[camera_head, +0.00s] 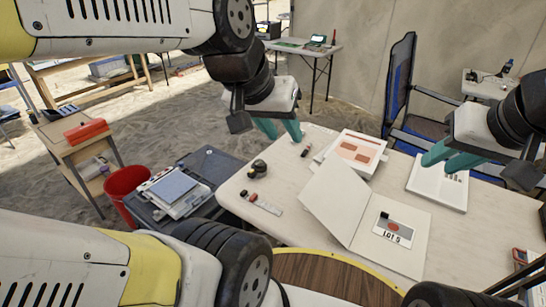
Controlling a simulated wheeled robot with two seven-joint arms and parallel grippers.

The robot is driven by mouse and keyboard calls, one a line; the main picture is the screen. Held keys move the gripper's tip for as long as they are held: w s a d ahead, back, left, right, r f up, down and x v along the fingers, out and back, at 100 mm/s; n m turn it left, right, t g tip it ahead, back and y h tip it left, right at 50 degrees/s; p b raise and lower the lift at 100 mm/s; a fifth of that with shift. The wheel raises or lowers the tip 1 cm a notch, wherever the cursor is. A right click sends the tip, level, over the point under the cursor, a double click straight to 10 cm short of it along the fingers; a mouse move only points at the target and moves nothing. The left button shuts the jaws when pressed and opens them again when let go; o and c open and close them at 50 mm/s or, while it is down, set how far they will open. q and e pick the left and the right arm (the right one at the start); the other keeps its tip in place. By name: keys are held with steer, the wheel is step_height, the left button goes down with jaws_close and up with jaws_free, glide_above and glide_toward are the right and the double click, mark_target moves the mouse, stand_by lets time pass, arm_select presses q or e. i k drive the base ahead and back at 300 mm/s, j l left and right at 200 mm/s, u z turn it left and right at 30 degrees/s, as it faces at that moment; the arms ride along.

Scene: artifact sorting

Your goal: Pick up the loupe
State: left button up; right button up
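A small dark, rounded object (258,168), which looks like the loupe, sits near the left edge of the white table (290,215). It is too small to make out in detail. My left gripper (281,131) has teal fingertips and hangs above the far left edge of the table, above and slightly right of that object in the picture. Its fingers are apart with nothing between them.
A large open folder (335,205) with a labelled card (393,230) covers the table's middle. Behind it lies a printed booklet (372,150). A small scale strip (264,204) lies near the left edge. A red bucket (125,182) and a dark case (205,165) stand left.

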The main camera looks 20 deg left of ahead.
mark_target(261, 172)
steer(key=j+u, duration=0.3)
steer(key=j, duration=0.5)
steer(key=i+j+u, duration=0.1)
steer(key=j+u, duration=0.2)
steer(key=j, duration=0.45)
